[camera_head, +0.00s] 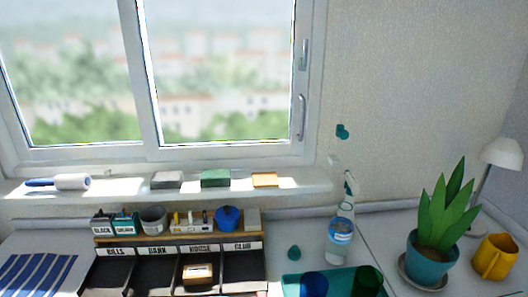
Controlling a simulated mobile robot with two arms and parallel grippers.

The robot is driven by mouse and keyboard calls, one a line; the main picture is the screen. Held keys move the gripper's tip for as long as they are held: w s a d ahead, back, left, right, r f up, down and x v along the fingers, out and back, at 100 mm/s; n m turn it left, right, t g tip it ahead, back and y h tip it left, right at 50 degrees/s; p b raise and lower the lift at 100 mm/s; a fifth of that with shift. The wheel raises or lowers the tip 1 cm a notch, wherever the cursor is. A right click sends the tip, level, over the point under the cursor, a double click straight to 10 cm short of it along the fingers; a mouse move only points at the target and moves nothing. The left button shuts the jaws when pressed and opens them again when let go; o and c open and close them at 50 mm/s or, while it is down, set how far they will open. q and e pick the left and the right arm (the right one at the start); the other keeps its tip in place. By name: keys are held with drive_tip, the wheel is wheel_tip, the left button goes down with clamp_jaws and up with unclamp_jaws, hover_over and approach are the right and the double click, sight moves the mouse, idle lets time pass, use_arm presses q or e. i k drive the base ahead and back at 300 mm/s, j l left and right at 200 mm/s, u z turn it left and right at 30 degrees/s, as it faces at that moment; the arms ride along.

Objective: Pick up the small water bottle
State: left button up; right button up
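A small clear water bottle (340,240) with a blue label stands upright on the white tabletop, right of centre in the head view, just behind a teal mat (291,284). Its upper part overlaps in the picture with a slim white and teal item (349,186) behind it, so where one ends is hard to tell. Neither of my grippers shows in this view.
Blue (313,285) and green (368,281) cups stand on the mat. A labelled organizer (152,271) is at left. A potted plant (431,258) and yellow mug (494,257) are at right.

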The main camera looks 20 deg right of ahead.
sight(341, 229)
drive_tip(key=z, duration=1.4)
